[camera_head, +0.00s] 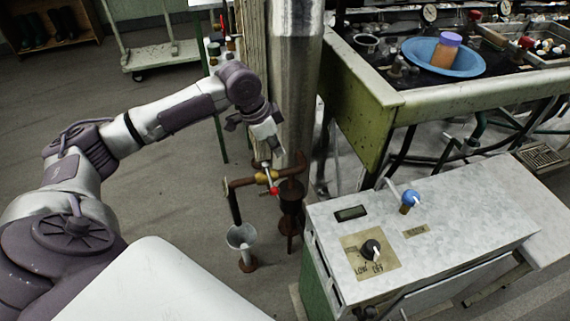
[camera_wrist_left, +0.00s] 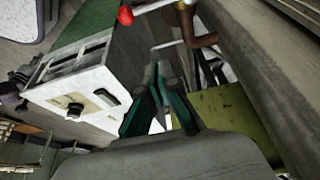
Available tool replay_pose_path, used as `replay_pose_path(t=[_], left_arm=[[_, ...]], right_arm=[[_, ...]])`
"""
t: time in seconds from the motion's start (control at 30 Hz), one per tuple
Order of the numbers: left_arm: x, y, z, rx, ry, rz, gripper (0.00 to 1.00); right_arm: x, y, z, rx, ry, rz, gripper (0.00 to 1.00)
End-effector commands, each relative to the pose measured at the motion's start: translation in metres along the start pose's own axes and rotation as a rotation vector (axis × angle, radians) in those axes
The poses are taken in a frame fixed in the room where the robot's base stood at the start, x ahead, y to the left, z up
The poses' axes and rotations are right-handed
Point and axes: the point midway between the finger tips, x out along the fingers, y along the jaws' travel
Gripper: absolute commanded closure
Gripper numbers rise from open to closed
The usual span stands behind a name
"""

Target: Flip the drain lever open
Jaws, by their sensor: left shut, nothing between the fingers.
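The drain lever (camera_head: 273,190) has a red tip and sits at a brass valve (camera_head: 265,177) on a rusty pipe beside the tall metal column. In the left wrist view, the lever's red tip (camera_wrist_left: 125,15) and pale rod show at the top edge. My left gripper (camera_head: 266,158) is shut and empty, pointing down just above the valve. In the wrist view its fingers (camera_wrist_left: 160,80) meet, with the lever beyond them and apart from them in the picture. Whether the gripper touches the valve is unclear in the head view. My right gripper is not in view.
A grey funnel (camera_head: 240,238) stands below the pipe's outlet. A metal control box (camera_head: 440,220) with a black knob (camera_head: 370,249) and a blue-handled tap (camera_head: 410,197) stands to the right. The metal column (camera_head: 298,90) rises close behind the gripper. Open floor lies to the left.

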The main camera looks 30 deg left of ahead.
Motion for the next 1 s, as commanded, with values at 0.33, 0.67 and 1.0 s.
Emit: replay_pose_path(t=[0.33, 0.67, 1.0], left_arm=[[0.004, 0.000, 0.000, -0.001, 0.000, 0.001, 1.00], [0.060, 0.001, 0.001, -0.001, -0.001, 0.003, 1.00], [0.099, -0.001, 0.022, -0.001, -0.004, -0.002, 1.00]], right_arm=[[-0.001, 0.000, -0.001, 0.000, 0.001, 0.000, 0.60], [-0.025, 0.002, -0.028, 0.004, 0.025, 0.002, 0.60], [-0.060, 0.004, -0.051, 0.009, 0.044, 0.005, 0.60]])
